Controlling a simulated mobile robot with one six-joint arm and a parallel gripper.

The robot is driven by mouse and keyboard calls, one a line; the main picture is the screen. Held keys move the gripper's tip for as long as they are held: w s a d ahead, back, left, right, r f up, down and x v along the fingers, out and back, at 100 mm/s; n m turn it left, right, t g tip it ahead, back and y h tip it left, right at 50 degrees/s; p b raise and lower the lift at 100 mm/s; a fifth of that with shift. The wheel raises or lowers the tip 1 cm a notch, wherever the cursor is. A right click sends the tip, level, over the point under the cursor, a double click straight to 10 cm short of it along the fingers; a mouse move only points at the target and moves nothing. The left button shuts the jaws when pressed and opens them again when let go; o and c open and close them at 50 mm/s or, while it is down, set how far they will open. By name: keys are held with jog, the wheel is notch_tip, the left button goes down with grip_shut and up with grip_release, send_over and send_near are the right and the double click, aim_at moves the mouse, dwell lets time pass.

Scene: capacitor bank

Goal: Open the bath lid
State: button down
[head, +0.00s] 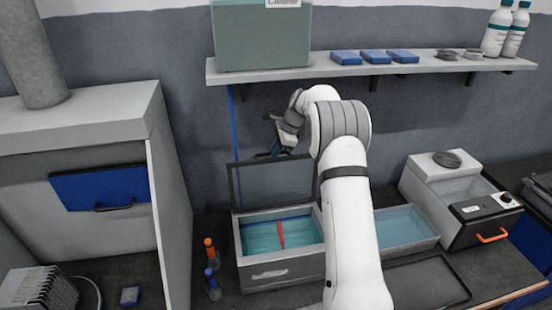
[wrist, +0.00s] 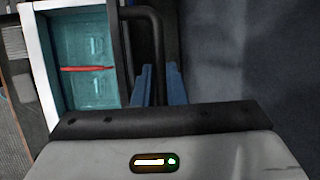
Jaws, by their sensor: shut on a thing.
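The bath (head: 282,272) is a grey-white box with teal liquid and a red stick-like thing (head: 281,234) in it. It also shows in the wrist view (wrist: 45,75). Its lid (head: 275,184), a dark-framed see-through panel, stands raised at the back of the bath, close to upright, and the bath's top is open. My gripper (head: 278,150) is at the lid's upper edge. In the wrist view its blue fingers (wrist: 160,88) are shut on the black lid handle (wrist: 152,30). The exact contact is partly hidden behind my gripper's body.
A shelf (head: 330,70) with a green-grey tank (head: 262,38) runs along the wall above my gripper. A clear blue tray (head: 408,228) and a white box with an orange handle (head: 460,210) are to the right.

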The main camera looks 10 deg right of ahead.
jog(key=shift+w+f, duration=0.25)
jog(key=shift+w, duration=0.3)
jog(key=shift+w+f, duration=0.2)
jog(key=shift+w, duration=0.35)
jog(key=shift+w+r, duration=0.15)
jog(key=shift+r, duration=0.1)
jog(key=c, duration=1.9)
grip_release()
jog(key=o, duration=0.3)
jog(key=shift+w+f, duration=0.4)
jog(key=shift+w, duration=0.1)
jog(key=shift+o, duration=0.6)
jog(key=shift+r, duration=0.1)
